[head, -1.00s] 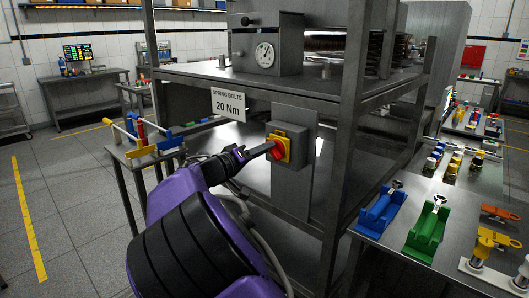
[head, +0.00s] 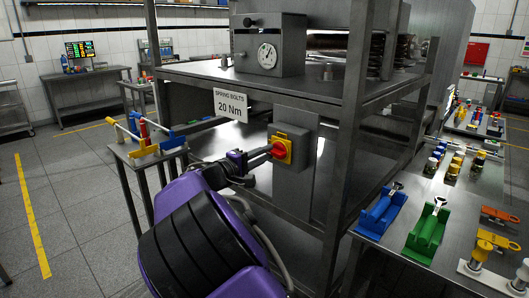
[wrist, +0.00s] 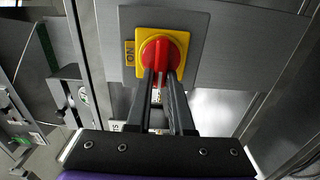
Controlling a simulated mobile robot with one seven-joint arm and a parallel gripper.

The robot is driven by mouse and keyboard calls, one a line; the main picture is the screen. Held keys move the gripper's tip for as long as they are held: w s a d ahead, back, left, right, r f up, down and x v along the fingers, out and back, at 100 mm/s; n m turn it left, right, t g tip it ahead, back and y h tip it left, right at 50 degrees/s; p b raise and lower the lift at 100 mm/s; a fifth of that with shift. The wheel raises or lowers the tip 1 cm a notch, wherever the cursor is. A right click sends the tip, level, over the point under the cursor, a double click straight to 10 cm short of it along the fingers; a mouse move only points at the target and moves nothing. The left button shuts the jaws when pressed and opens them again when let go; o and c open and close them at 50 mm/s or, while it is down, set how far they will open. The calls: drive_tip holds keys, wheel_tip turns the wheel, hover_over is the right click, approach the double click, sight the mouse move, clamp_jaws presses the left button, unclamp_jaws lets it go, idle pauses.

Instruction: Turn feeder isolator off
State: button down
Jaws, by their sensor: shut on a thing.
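The feeder isolator is a red rotary knob (head: 280,149) on a yellow plate (wrist: 184,38), mounted on a grey box (head: 303,146) under the machine's upper shelf. My gripper (head: 268,152) reaches it from the front left. In the wrist view, the two dark fingers of my gripper (wrist: 161,77) are shut on the knob's red bar (wrist: 160,52), one on each side. The bar looks upright in that view. The label "ON" (wrist: 130,54) shows at the plate's left side. The lower part of the knob is hidden by the fingers.
A sign reading "SPRING BOLTS 20 Nm" (head: 230,105) hangs left of the box. A steel post (head: 343,140) stands close on the right. A bench (head: 390,245) at the right holds blue and green fixtures. A gauge (head: 267,55) sits on the shelf above.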

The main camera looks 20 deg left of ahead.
idle(0.5)
drive_tip(key=c, duration=0.8)
unclamp_jaws()
drive_tip(key=shift+s+a, duration=0.1)
drive_tip(key=shift+s, duration=0.05)
drive_tip(key=v, duration=1.7)
